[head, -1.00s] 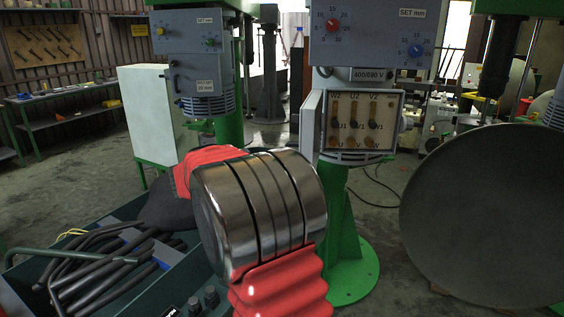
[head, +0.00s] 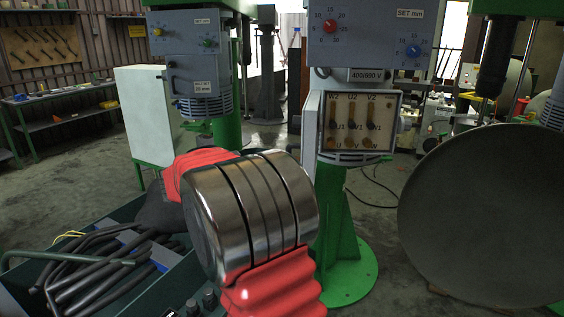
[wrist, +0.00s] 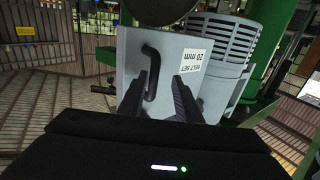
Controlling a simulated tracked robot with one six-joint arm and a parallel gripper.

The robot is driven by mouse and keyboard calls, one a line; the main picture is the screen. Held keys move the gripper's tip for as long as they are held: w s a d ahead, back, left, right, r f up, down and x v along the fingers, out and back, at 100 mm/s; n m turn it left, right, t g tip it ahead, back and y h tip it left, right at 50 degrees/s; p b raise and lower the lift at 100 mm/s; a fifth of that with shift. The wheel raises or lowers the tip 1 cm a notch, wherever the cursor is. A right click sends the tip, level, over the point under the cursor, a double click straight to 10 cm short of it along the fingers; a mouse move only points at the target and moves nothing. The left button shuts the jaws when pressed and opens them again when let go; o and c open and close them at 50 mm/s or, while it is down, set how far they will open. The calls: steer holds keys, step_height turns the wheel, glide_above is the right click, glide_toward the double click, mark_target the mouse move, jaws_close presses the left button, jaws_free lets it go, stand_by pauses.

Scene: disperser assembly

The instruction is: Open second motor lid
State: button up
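The second motor's closed grey lid (head: 188,75) is on the left machine in the head view, with a dark handle (head: 172,78) at its left side and a belt-set label. In the wrist view the lid (wrist: 130,46) appears upside down, with its black bent handle (wrist: 151,72) ahead of my gripper (wrist: 160,82). The two dark fingers are apart. The handle shows near the left finger, and I cannot tell whether they touch. In the head view my silver and red arm hides the fingertips.
The right machine's terminal box (head: 358,124) stands open, its contacts showing. A large round dark disc (head: 480,215) fills the right side. A tray of dark hoses (head: 95,265) is at lower left. A white cabinet (head: 148,118) stands beside the left machine.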

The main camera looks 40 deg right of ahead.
steer(key=v, duration=1.2)
steer(key=shift+s+f, duration=0.1)
steer(key=shift+s, duration=0.05)
